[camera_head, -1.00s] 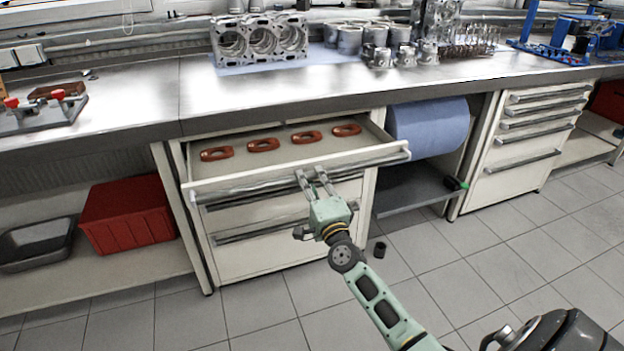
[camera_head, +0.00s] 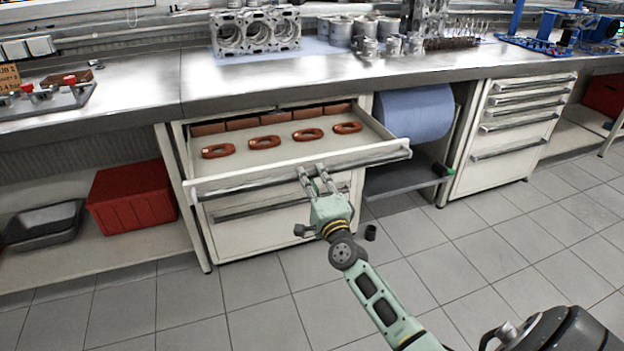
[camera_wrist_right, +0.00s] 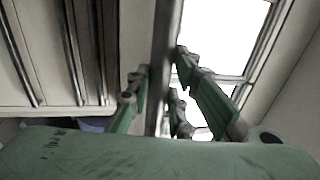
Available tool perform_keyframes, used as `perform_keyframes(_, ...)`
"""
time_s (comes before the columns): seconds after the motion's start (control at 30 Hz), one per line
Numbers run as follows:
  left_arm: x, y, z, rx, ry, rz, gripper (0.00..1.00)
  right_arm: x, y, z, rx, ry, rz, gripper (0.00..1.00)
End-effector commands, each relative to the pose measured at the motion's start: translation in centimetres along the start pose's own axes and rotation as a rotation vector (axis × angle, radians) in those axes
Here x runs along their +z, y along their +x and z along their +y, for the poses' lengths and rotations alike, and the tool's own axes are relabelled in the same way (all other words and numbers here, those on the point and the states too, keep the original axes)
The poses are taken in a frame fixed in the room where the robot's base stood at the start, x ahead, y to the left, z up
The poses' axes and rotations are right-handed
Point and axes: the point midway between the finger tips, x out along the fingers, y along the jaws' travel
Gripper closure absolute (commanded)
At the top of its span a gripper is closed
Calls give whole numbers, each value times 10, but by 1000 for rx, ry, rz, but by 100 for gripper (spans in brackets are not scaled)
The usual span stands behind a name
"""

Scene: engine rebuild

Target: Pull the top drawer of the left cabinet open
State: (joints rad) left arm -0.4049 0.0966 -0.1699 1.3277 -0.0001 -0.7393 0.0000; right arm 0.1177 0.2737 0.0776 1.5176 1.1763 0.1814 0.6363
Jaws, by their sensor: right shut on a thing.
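The top drawer (camera_head: 290,152) of the left cabinet (camera_head: 262,236) stands well open in the head view. Several reddish-brown oval parts (camera_head: 264,143) lie in it, and a row of reddish-brown blocks (camera_head: 242,123) shows at its back. My right gripper (camera_head: 314,174) is at the drawer front, a little right of its middle, shut on the drawer handle (camera_head: 250,185). In the right wrist view its fingers (camera_wrist_right: 160,105) stand on both sides of the long handle bar (camera_wrist_right: 165,60). The lower drawers of this cabinet are shut. My left gripper is not in view.
The metal worktop (camera_head: 140,92) runs above, with an engine block (camera_head: 256,33) on it. A red bin (camera_head: 132,196) sits on the shelf at left. A blue roll (camera_head: 414,112) and the right cabinet (camera_head: 508,135) are at right.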

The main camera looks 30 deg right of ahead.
Motion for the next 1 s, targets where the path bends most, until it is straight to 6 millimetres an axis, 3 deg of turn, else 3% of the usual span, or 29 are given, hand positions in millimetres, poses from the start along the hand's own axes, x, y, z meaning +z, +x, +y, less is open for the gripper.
perform_keyframes(0.1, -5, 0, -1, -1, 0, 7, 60, 1, -1, 2, 4, 1, -2, 100)
perform_keyframes(0.13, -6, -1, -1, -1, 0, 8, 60, 1, -1, 2, 4, 1, -2, 78)
perform_keyframes(0.2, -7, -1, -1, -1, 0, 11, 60, 1, -1, 2, 4, 1, -2, 73)
perform_keyframes(0.57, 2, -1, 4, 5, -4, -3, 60, 0, -5, 1, 1, 1, 0, 73)
perform_keyframes(0.67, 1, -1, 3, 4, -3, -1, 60, 0, -17, 2, 3, 1, 0, 73)
perform_keyframes(1.0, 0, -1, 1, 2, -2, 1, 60, 1, -87, 3, 6, -1, -2, 73)
